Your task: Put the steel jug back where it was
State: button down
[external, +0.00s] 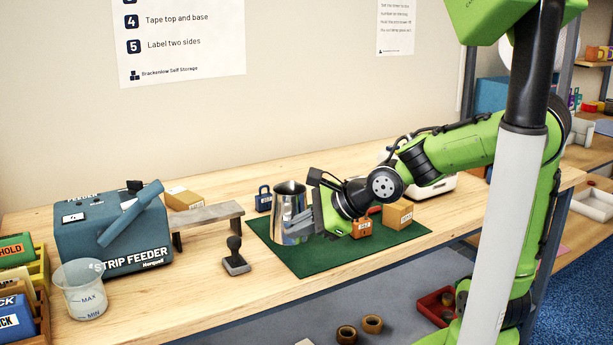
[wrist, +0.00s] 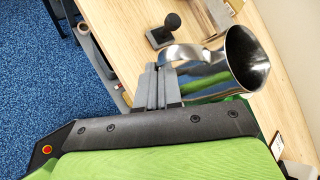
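The steel jug (external: 289,212) is upright over the left part of the green mat (external: 310,262) in the external view. I cannot tell whether its base touches the mat. In the wrist view the jug (wrist: 245,60) shows its open mouth and its curved handle, which runs to my fingertips. My gripper (external: 316,215) is at the jug's right side, with its grey fingers (wrist: 160,85) close together on the handle. The far ends of the handle's grip are partly hidden by the fingers.
A dark stamp (external: 235,258) stands left of the mat, before a small grey bench (external: 207,213). A blue padlock (external: 264,198) is behind the jug. The strip feeder (external: 112,235) and measuring beaker (external: 80,290) are further left.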

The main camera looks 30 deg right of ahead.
notch_tip(320, 180, up, 8)
jog(key=w+d+r+m+p, duration=0.15)
jog(key=w+d+p, duration=0.3)
jog(key=w, duration=0.55)
jog(key=w+d+r+p, duration=0.3)
jog(key=w+d, duration=0.3)
jog(key=w, duration=0.4)
jog(key=w+d+f+m+t+h+p, duration=0.15)
jog(key=w+d+f+p, duration=0.25)
jog(key=w+d, duration=0.6)
jog(key=shift+g+h, duration=0.25)
jog(key=f, duration=0.5)
jog(key=d+f+b, duration=0.1)
jog(key=f, duration=0.4)
jog(key=f+b, duration=0.1)
jog(key=f, duration=0.4)
jog(key=shift+s+d+f, duration=0.15)
jog(key=shift+s+d, duration=0.1)
jog(key=shift+s, duration=0.05)
jog(key=shift+f+b, duration=0.35)
jog(key=shift+f, duration=0.1)
jog(key=c, duration=1.3)
grip_release()
jog(key=shift+s, duration=0.1)
